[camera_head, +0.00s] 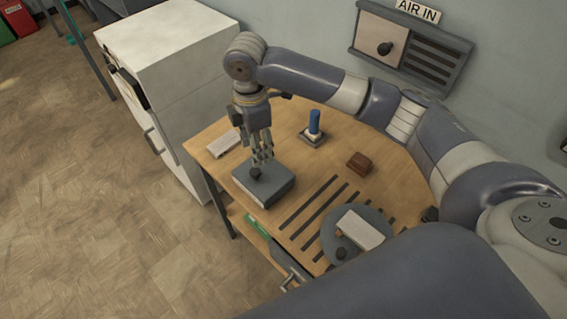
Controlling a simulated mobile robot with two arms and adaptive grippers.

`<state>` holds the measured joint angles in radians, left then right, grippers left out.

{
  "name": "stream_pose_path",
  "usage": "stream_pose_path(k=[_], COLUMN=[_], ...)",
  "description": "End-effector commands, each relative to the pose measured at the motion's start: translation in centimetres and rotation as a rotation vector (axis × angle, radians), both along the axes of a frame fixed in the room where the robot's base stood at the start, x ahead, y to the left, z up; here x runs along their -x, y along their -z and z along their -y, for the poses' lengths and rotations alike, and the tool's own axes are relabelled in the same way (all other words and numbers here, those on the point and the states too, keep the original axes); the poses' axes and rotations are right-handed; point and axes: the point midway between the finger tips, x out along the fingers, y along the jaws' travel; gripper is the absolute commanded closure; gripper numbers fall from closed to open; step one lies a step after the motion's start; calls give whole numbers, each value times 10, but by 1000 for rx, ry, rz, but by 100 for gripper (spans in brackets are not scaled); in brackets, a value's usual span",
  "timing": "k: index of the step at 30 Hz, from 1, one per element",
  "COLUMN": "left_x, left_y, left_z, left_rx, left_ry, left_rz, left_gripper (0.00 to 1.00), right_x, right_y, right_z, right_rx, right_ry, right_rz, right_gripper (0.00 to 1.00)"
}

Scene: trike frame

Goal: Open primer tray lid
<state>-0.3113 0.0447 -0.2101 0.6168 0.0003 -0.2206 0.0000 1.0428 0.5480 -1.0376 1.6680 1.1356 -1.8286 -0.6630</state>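The primer tray appears to be the dark grey box (276,192) on the wooden table, near its left front edge. Its flat lid lies level on top and looks closed. A black round knob (255,174) stands on the lid. My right gripper (261,161) points straight down over the tray, its fingertips right at or just above the knob. The fingers look close together, but whether they touch or grip the knob is not clear. My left gripper is out of view.
On the wooden table are a white card (224,143), a blue cylinder (314,122) on a small base, a brown block (360,163) and a round grey plate with a white block (360,229). Dark slots lie right of the tray. A white cabinet (170,85) stands left.

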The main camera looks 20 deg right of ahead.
Motion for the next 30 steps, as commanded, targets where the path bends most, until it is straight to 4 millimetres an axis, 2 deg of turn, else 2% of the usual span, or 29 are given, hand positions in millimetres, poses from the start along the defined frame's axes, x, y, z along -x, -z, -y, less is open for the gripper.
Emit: stream_pose_path(k=[5,9,12,14,18,22,25,30], left_x=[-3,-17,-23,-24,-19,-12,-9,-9], left_y=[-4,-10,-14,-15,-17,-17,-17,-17], left_z=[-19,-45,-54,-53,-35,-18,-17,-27], left_rx=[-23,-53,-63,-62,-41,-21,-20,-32], left_ry=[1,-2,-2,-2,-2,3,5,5], left_rz=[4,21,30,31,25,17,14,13], left_gripper=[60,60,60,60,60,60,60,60], right_x=[1,1,1,1,0,0,0,0], right_y=[20,47,66,76,95,104,107,107], right_z=[-1,-1,-1,-1,-1,-1,-2,-2], right_rx=[0,0,0,1,0,0,-1,-1], right_ry=[-2,0,0,1,1,-1,-1,-1], right_rz=[-5,-5,-5,-3,-2,0,1,1], right_gripper=[55,55,55,55,55,55,55,55])
